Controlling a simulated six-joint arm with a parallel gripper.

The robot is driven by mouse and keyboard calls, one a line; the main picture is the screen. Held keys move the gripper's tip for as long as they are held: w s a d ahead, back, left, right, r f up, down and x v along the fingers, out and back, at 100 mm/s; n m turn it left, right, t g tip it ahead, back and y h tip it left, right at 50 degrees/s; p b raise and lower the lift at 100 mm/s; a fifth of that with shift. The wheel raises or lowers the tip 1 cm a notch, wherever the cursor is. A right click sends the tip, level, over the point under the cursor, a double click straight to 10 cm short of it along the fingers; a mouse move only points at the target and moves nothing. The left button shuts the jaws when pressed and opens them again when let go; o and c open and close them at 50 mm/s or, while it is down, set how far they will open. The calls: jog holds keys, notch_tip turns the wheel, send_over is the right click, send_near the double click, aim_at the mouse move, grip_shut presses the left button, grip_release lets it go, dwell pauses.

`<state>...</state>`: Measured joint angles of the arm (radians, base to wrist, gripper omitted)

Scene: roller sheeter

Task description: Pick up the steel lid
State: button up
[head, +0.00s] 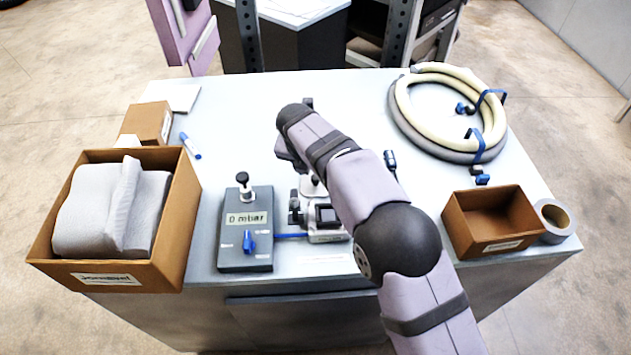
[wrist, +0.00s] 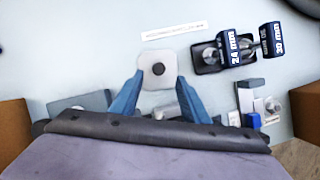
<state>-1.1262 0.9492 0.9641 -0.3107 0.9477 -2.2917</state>
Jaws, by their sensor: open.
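The steel lid (wrist: 158,52), a pale rounded square plate with a small dark knob in its middle, shows in the wrist view over the light table top. My gripper (wrist: 159,78) is open, with its two blue fingers reaching up the picture on either side of the lid's lower part. Nothing is gripped. I cannot tell the height between fingertips and lid, or whether they touch. In the head view my arm reaches over the middle of the table and covers much of the area under the gripper; the fingers are hardly visible there.
A grey box reading 0 mbar (head: 246,255) stands left of my arm. An open carton with grey foam (head: 165,270) is at the left, an empty carton (head: 485,246) and tape roll (head: 553,219) at the right. Coiled hose (head: 402,138) lies back right. Blue-labelled 24 mm (wrist: 229,48) and 30 mm (wrist: 271,40) parts stand right of the lid.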

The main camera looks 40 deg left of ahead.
aim_at(315, 179)
jog(key=shift+p+x, duration=1.35)
jog(key=shift+x, duration=1.25)
jog(key=shift+a, duration=0.1)
jog(key=shift+r, duration=0.1)
grip_shut()
